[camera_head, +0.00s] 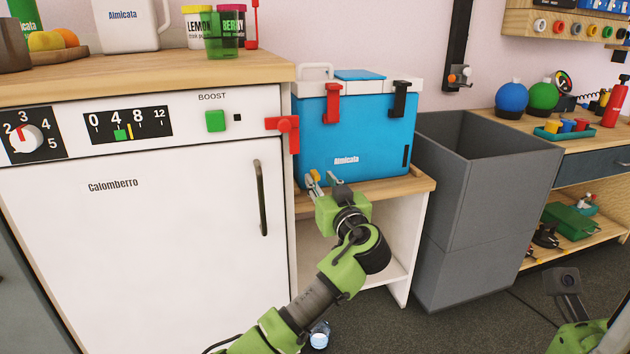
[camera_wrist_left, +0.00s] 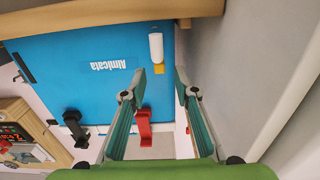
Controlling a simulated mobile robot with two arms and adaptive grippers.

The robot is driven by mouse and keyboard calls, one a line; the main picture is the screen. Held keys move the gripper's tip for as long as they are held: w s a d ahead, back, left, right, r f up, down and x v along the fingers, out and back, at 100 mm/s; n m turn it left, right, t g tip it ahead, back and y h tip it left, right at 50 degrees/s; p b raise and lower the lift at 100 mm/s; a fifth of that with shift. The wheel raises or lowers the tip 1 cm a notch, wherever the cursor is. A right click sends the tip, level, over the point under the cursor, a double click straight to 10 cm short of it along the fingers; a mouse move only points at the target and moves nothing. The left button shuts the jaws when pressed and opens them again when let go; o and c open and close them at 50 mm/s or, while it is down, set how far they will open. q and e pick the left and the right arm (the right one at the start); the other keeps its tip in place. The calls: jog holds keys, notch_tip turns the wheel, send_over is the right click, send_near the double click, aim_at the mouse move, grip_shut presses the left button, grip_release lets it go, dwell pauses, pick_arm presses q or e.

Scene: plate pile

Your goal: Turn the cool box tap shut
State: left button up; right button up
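The blue cool box (camera_head: 350,138) with a white lid stands on a low wooden-topped shelf. Its tap, a white spout (camera_wrist_left: 156,44) with a yellow part below it in the picture, shows low on the blue wall in the left wrist view, which is upside down. In the head view, a small yellow bit of the tap (camera_head: 314,176) shows beside my left gripper (camera_head: 322,180). My left gripper also shows in the left wrist view (camera_wrist_left: 160,80); its two fingers are apart, with nothing between them. The tap lies beyond the fingertips. I cannot tell whether they touch it.
A red latch (camera_head: 332,103) and a black latch (camera_head: 398,98) hang on the box front. A grey bin (camera_head: 490,190) stands right. Part of my right arm shows at bottom right.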

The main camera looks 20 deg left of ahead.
aim_at(318, 177)
pick_arm(q)
jog(key=shift+b+x, duration=0.75)
jog(key=shift+x, duration=1.9)
grip_shut()
